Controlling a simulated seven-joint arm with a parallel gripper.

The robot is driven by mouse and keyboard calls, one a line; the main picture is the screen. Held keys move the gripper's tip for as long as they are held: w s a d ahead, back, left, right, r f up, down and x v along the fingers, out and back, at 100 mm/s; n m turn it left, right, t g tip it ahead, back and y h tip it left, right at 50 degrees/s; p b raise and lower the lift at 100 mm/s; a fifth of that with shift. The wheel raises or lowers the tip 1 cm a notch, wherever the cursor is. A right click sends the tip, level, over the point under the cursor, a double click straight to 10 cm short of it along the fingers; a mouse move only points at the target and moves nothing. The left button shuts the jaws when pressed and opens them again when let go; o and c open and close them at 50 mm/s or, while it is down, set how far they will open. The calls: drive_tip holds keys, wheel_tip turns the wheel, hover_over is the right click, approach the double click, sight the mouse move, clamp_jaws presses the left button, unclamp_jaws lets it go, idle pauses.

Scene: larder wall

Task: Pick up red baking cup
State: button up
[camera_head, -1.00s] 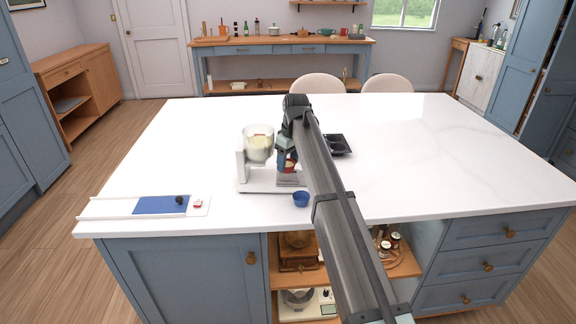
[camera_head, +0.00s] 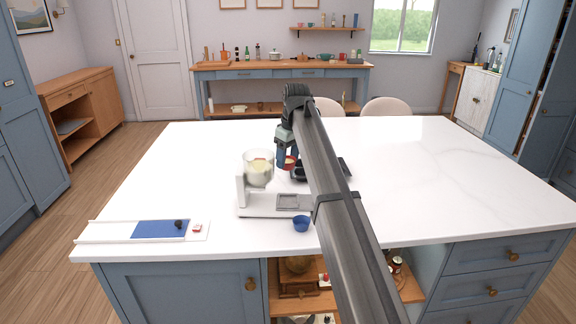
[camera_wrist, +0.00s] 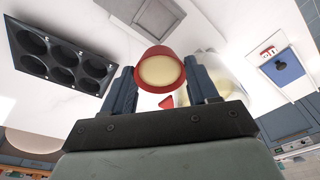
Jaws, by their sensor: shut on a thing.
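The red baking cup (camera_wrist: 183,72) is between my gripper's fingers in the wrist view, with a pale cream colour filling its mouth. It also shows small and red in the head view (camera_head: 290,161), partly covered by my gripper. My gripper (camera_head: 288,160) is shut on the cup and holds it above the counter, behind the white stand. In the wrist view both dark fingers of my gripper (camera_wrist: 163,82) flank the cup. A dark muffin tin (camera_wrist: 62,58) with several empty wells lies off to the left there; in the head view (camera_head: 298,174) my arm partly hides it.
A white stand (camera_head: 241,190) with a clear bowl (camera_head: 258,172) of cream-coloured stuff and an empty square platform (camera_head: 288,202) is close by. A blue cup (camera_head: 302,224) stands in front. A blue panel (camera_head: 160,228) in a white tray lies left. The right counter (camera_head: 440,170) is clear.

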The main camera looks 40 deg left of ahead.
drive_tip(key=shift+r, duration=1.95)
drive_tip(key=shift+w+d+r, duration=0.1)
drive_tip(key=shift+w+r, duration=0.05)
drive_tip(key=shift+r, duration=0.1)
drive_tip(key=w+d+f+m, duration=0.15)
drive_tip(key=w+f, duration=0.45)
drive_tip(key=w, duration=0.7)
drive_tip(key=w+a+f, duration=0.2)
drive_tip(key=w, duration=0.3)
drive_tip(key=w+a+f+n, duration=0.1)
drive_tip(key=w+a+f, duration=0.1)
drive_tip(key=w, duration=0.3)
drive_tip(key=shift+a, duration=0.25)
drive_tip(key=shift+n, duration=0.25)
drive_tip(key=shift+f, duration=0.1)
